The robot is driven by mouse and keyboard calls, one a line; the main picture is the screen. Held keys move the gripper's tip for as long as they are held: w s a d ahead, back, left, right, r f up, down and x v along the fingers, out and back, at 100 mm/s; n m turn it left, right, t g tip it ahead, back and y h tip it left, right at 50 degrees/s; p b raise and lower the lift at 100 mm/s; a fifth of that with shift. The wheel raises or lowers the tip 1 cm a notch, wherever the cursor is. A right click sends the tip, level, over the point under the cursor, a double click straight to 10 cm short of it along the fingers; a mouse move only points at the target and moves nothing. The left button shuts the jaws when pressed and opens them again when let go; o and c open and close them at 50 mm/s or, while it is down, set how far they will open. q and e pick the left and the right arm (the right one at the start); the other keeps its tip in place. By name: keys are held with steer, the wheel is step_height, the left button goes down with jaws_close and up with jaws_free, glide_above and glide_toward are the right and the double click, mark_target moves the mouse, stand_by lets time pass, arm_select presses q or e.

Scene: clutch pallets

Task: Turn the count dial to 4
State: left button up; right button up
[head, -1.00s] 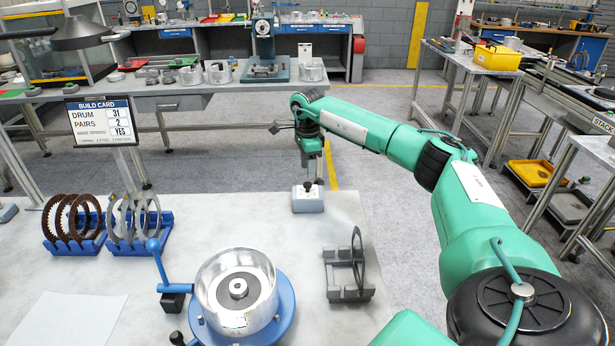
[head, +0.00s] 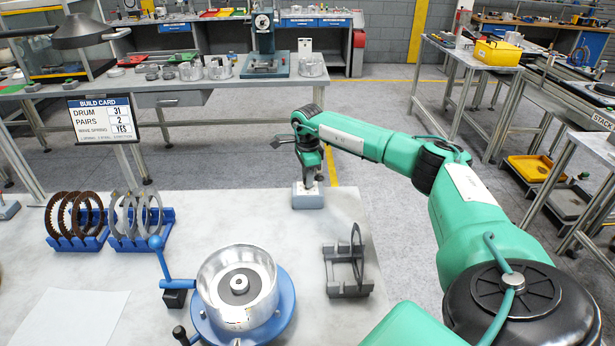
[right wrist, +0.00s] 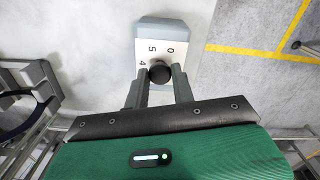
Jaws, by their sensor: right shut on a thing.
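The count dial is a small light box (head: 308,201) at the back right of the near table, with a dark knob on top. In the right wrist view its white face (right wrist: 160,46) shows the numerals 0, 5 and 4, and the round black knob (right wrist: 160,72). My right gripper (head: 309,181) points down over the box. In the right wrist view its two fingers (right wrist: 160,77) stand on either side of the knob, shut on it. The fingers and knob hide part of the face, and I cannot make out a pointer. My left gripper is out of view.
A build card (head: 102,119) reads drum 31, pairs 2, wave spring yes. Blue racks (head: 82,240) hold brown and grey rings. A silver drum (head: 238,318) sits on a blue base at the front. A dark stand (head: 348,290) with a ring is right of it.

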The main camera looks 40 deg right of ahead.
steer(key=shift+m, duration=0.4)
steer(key=m, duration=0.5)
steer(key=shift+m, duration=0.3)
steer(key=m, duration=0.3)
steer(key=shift+m, duration=0.4)
steer(key=m+p, duration=0.1)
steer(key=m, duration=0.2)
steer(key=shift+m, duration=0.3)
steer(key=m, duration=0.5)
steer(key=shift+r+p, duration=0.1)
steer(key=shift+p, duration=0.3)
steer(key=shift+m+p, duration=0.45)
steer(key=shift+m, duration=2.05)
steer(key=o, duration=1)
